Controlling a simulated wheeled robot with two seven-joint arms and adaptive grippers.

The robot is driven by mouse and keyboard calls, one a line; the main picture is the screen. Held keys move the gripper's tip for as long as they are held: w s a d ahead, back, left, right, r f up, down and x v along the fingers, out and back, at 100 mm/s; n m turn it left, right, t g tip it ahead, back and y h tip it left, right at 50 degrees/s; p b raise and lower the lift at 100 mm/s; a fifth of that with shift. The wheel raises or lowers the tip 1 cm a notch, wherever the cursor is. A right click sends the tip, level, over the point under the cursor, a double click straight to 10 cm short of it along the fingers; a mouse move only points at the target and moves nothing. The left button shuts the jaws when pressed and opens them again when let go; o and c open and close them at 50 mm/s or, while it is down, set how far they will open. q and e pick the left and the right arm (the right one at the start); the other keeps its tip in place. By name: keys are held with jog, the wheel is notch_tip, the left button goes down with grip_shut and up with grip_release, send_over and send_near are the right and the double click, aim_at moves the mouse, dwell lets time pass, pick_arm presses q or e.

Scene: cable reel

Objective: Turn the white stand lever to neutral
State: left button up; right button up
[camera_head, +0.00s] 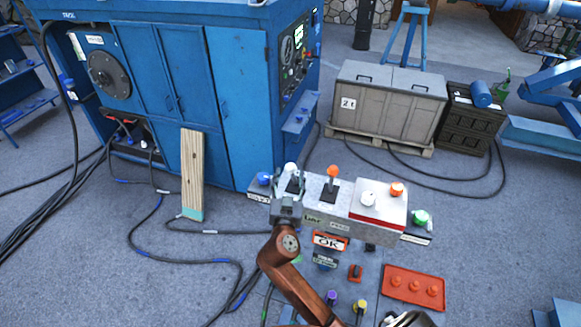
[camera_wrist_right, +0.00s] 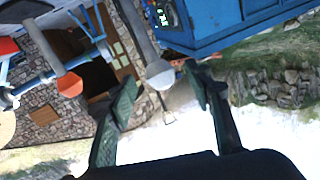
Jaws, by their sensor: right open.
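The white stand lever (camera_head: 291,168) rises from the left part of the grey control stand (camera_head: 316,205), its white knob showing just above my right gripper (camera_head: 289,188). The lever looks close to upright; its exact position is hard to tell. In the right wrist view the pale knob (camera_wrist_right: 160,74) hangs between the two fingertips of my open right gripper (camera_wrist_right: 162,92), with a gap on each side. My gripper hides the lever's base in the head view. My left gripper is not in view.
An orange-knobbed lever (camera_head: 332,172) stands close on the right. Farther right is a red-and-white box (camera_head: 378,205) with white and orange knobs, then a green button (camera_head: 420,217). A blue cabinet (camera_head: 190,90) stands behind; cables lie on the floor.

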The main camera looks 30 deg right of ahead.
aim_at(290, 169)
jog(key=shift+p+x, duration=0.55)
jog(key=shift+x, duration=1.4)
jog(key=shift+c, duration=0.6)
grip_shut()
